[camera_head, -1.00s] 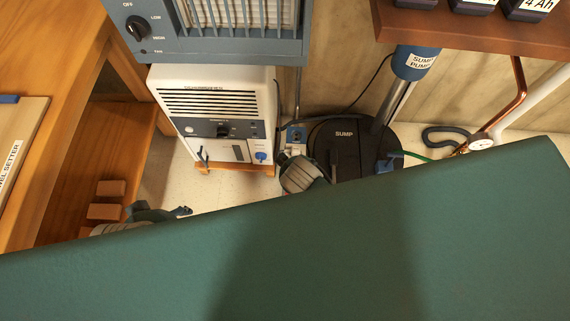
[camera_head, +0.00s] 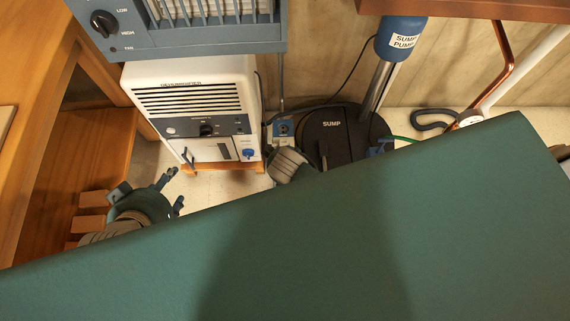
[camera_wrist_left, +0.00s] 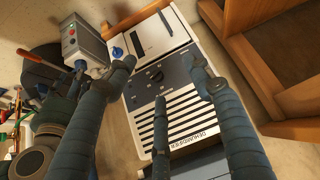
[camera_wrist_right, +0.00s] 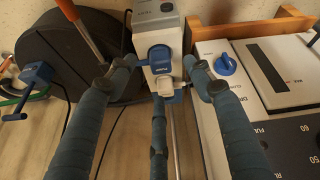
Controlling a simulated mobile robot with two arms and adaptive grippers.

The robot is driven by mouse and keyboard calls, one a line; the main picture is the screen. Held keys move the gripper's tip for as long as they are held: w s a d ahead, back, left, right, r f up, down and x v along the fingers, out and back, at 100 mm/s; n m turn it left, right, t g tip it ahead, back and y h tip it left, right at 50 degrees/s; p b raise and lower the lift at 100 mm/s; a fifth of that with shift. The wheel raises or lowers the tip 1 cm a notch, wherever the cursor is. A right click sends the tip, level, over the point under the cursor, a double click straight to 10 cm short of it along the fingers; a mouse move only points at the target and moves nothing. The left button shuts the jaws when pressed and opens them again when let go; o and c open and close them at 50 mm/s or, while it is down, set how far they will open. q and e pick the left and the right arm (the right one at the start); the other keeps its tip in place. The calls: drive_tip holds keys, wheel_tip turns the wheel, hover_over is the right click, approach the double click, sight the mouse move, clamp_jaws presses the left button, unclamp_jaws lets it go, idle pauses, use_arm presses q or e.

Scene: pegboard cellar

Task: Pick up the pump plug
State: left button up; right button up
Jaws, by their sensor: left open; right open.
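The blue pump plug (camera_wrist_right: 160,56), with printing on its face, sits in a grey outlet box (camera_wrist_right: 155,18) in the right wrist view. A white plug (camera_wrist_right: 164,84) is just below it. My right gripper (camera_wrist_right: 160,76) is open, its fingers on either side of the plugs, with no clear contact. In the head view the outlet box (camera_head: 284,129) stands between the dehumidifier and the sump lid; the right gripper there is partly hidden. My left gripper (camera_head: 176,190) is open and empty near the wooden blocks; in the left wrist view (camera_wrist_left: 160,64) it faces the dehumidifier.
The white dehumidifier (camera_head: 195,110) stands left of the outlet box, the black sump lid (camera_head: 335,140) right of it. A blue and silver pump pipe (camera_head: 384,80) rises behind. A large green surface (camera_head: 300,240) hides the lower head view. Pale floor (camera_head: 225,190) shows before the dehumidifier.

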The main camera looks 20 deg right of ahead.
drive_tip(key=shift+b+x, duration=0.65)
drive_tip(key=shift+x, duration=0.45)
drive_tip(key=shift+b+x, duration=0.55)
drive_tip(key=shift+x, duration=0.65)
use_arm(q)
drive_tip(key=w+d+r+t+h, duration=0.2)
drive_tip(key=w+d+r+t, duration=0.2)
drive_tip(key=w+r+t, duration=0.3)
wheel_tip(320, 180, up, 5)
drive_tip(key=w, duration=0.2)
drive_tip(key=shift+w+f, duration=0.2)
drive_tip(key=shift+w, duration=0.15)
use_arm(e)
drive_tip(key=shift+c, duration=0.3)
drive_tip(key=shift+w+a+r, duration=0.1)
drive_tip(key=c, duration=1.3)
